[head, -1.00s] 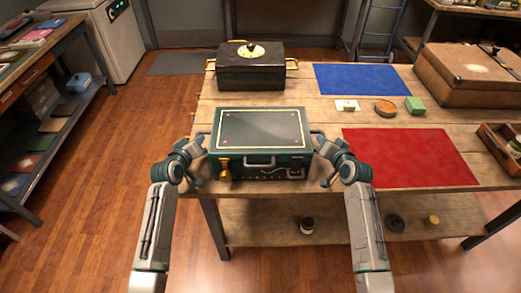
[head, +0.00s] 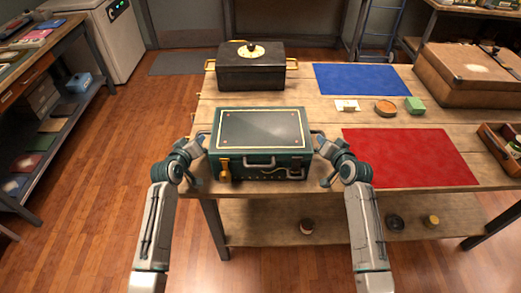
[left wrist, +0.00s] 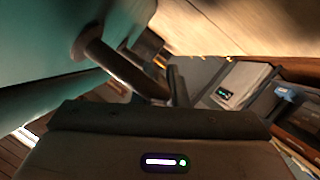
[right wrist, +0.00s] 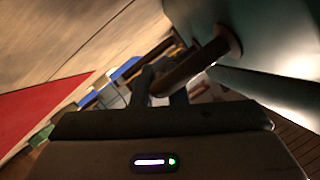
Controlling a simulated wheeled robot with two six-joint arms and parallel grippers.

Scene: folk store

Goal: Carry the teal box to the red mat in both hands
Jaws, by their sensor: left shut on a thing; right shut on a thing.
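The teal box (head: 260,158), with a dark top panel edged in yellow, is level at the table's front left edge. I cannot tell whether its underside touches the wood. My left gripper (head: 200,146) is shut on the box's left side handle, a dark bar that shows in the left wrist view (left wrist: 122,66). My right gripper (head: 323,146) is shut on the right side handle, seen in the right wrist view (right wrist: 196,62). The red mat (head: 410,158) lies flat and empty on the table, to the right of the box.
A black box (head: 250,72) with yellow handles stands behind the teal box. A blue mat (head: 362,78) lies at the back. A small card, a round orange dish (head: 385,108) and a green block (head: 414,104) sit between the mats. A brown case (head: 470,75) and a wooden tray (head: 500,150) are at right.

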